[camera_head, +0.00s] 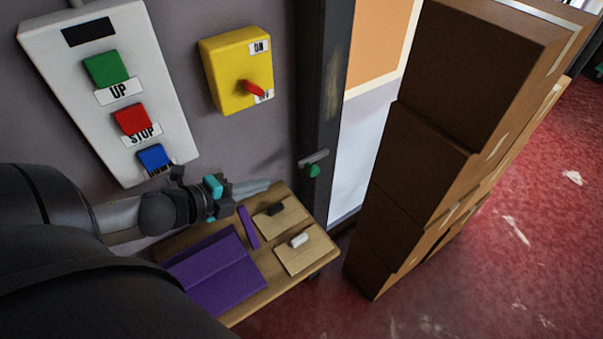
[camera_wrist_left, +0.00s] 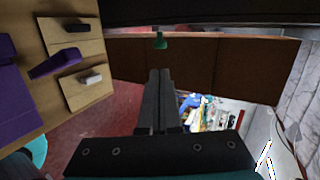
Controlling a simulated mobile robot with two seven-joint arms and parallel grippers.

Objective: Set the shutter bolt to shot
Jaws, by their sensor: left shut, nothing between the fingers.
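The shutter bolt (camera_head: 313,158) is a short grey bar with a green knob (camera_head: 314,170) below it, on the dark upright post in the head view. The green knob also shows in the left wrist view (camera_wrist_left: 160,41), just beyond my fingertips. My left gripper (camera_head: 266,186) is shut and empty, its fingers pointing right toward the bolt and apart from it in the head view. In the left wrist view my left gripper (camera_wrist_left: 160,73) shows two dark fingers together. I cannot tell from these frames which position the bolt is in. My right gripper is not in view.
A small wooden table (camera_head: 322,262) below my left gripper holds purple pieces (camera_head: 215,272) and two boards with small handles. Stacked brown boxes (camera_head: 420,160) stand right of the post. A button panel (camera_head: 105,90) and yellow switch box (camera_head: 222,75) hang on the wall.

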